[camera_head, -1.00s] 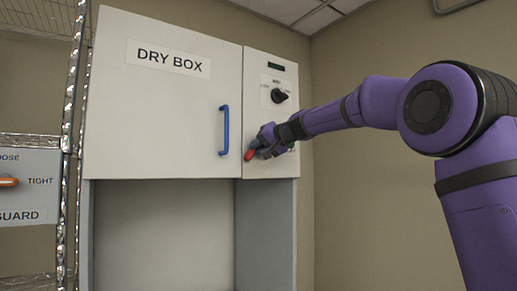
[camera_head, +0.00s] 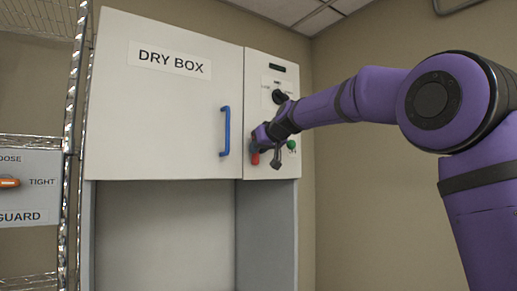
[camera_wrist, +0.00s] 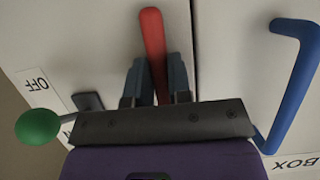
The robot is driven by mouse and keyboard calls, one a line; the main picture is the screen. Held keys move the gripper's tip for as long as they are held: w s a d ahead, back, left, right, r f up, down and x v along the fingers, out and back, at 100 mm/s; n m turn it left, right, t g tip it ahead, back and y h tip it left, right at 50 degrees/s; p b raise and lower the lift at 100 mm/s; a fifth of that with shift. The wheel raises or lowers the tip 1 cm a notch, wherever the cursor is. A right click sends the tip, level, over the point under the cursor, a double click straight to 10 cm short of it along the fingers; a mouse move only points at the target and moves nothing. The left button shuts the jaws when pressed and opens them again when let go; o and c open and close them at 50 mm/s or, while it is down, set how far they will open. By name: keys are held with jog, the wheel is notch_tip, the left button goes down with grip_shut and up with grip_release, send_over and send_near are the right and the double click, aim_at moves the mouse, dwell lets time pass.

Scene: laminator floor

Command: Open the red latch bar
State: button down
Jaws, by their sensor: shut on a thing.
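The red latch bar (camera_head: 254,158) is on the narrow control panel at the right of the dry box, just right of the blue handle. In the head view it hangs down, partly hidden by my gripper (camera_head: 261,143). In the wrist view the red bar (camera_wrist: 153,42) runs between the two fingers of my gripper (camera_wrist: 158,78), which are shut on it. The bar's far end sticks out past the fingertips. Its pivot is hard to make out.
The dry box door (camera_head: 165,110) has a blue handle (camera_head: 224,131), also in the wrist view (camera_wrist: 297,80). A black dial (camera_head: 279,97) and a green knob (camera_head: 291,145) are on the panel; the green knob (camera_wrist: 38,127) is left of my gripper. A wire rack (camera_head: 70,150) stands left.

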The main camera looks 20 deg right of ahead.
jog(key=shift+f, duration=0.1)
dwell(0.4)
jog(key=c, duration=1)
grip_release()
jog(key=shift+c, duration=0.2)
jog(key=v, duration=1)
jog(key=shift+s+r, duration=0.25)
jog(key=shift+s, duration=0.1)
jog(key=s+d+f+m+g+h, duration=0.1)
jog(key=s+f+g, duration=0.3)
jog(key=s+f, duration=1.2)
jog(key=s+d+f+m+g+h, duration=0.2)
jog(key=s+f+g+h, duration=0.1)
jog(key=s+f, duration=1.4)
jog(key=s, duration=0.6)
jog(key=shift+d+m+g, duration=0.3)
jog(key=shift+d+g, duration=0.05)
jog(key=shift+g, duration=0.05)
